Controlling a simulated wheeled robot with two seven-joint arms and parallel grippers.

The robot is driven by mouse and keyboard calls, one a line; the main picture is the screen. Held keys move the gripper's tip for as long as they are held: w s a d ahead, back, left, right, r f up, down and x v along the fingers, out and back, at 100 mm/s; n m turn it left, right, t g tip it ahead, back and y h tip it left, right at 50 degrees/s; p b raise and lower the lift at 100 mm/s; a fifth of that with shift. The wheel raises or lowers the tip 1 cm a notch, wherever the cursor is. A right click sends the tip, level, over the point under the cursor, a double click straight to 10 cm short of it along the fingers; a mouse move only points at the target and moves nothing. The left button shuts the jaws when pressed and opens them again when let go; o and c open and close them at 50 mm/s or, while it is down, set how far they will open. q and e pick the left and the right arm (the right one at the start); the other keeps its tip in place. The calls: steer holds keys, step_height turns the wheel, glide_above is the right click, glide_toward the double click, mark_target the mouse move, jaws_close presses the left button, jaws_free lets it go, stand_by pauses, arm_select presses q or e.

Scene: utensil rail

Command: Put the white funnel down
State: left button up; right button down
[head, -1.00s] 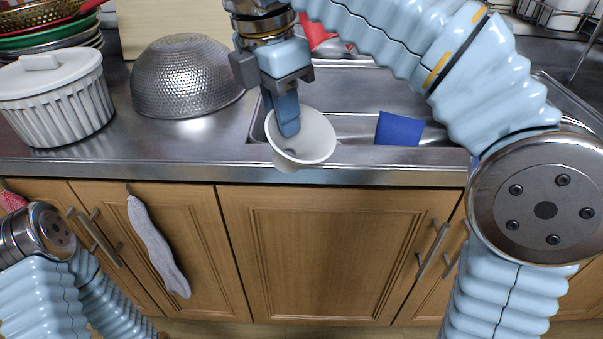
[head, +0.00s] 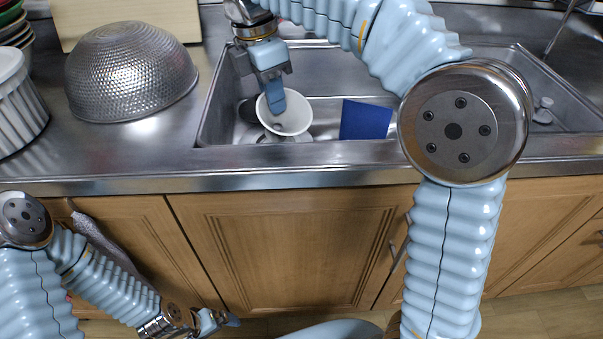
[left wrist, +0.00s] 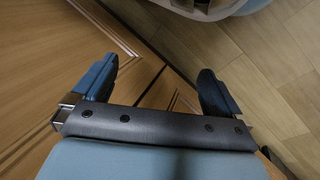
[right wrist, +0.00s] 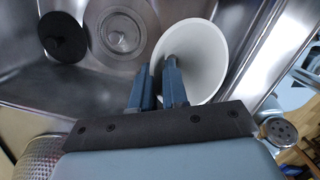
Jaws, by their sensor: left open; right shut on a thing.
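The white funnel (head: 291,113) is in the head view, held over the left part of the steel sink, its wide mouth facing up. My right gripper (head: 276,100) reaches down into the mouth and is shut on the funnel's wall. In the right wrist view the funnel (right wrist: 203,60) shows at the right gripper's fingers (right wrist: 165,85), one finger inside the rim. Its spout is hidden. My left gripper (head: 222,320) is low in front of the cabinet doors, and in the left wrist view its fingers (left wrist: 158,85) are open and empty.
The sink (head: 330,105) holds a blue sponge-like block (head: 366,120); a drain (right wrist: 122,32) and a dark round piece (right wrist: 62,37) lie in it.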

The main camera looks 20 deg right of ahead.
steer(key=f, duration=0.7)
steer(key=f+b, duration=0.1)
steer(key=f, duration=0.2)
steer(key=shift+w+d+f, duration=0.1)
steer(key=shift+d+f, duration=0.3)
steer(key=shift+f, duration=0.2)
steer(key=c, duration=1.1)
jaws_free()
steer(key=shift+r, duration=0.15)
steer(key=r, duration=0.4)
steer(key=a+r, duration=0.1)
steer(key=r, duration=0.3)
steer(key=r+p, duration=0.1)
steer(key=r, duration=0.3)
steer(key=shift+a, duration=0.4)
